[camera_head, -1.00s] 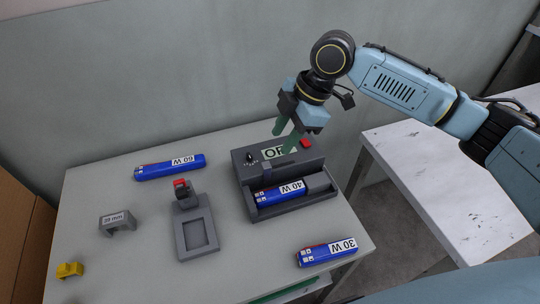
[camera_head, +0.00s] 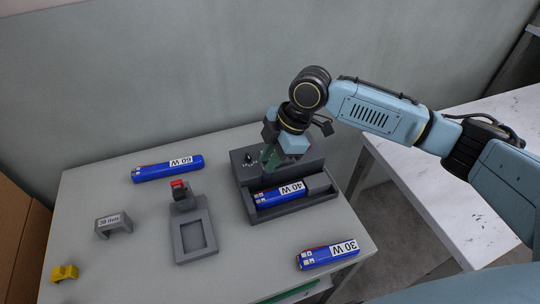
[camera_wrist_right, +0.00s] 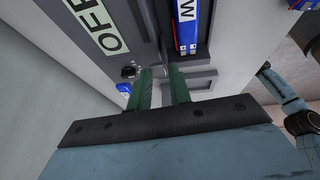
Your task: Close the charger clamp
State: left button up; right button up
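The charger is a dark grey box (camera_head: 327,190) at the right of the table. A blue 40 W battery (camera_head: 283,193) lies in its tray. My right gripper (camera_head: 268,159) points down over the charger's back part, behind the battery. In the right wrist view its green fingers (camera_wrist_right: 160,88) are apart, with a gap between them. A small grey part, apparently the clamp (camera_wrist_right: 158,72), shows at this gap near the fingertips; whether they touch it I cannot tell. The OFF label (camera_wrist_right: 97,24) shows in the right wrist view. My left gripper is not in view.
A black knob (camera_head: 249,158) is left of my right gripper. A 60 W battery (camera_head: 167,169) and a 30 W battery (camera_head: 328,254) lie on the table. A grey stand with a red top (camera_head: 193,238), a grey bracket (camera_head: 113,226) and a yellow block (camera_head: 65,273) stand to the left.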

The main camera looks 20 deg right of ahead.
grip_shut()
jog(key=shift+r, duration=0.1)
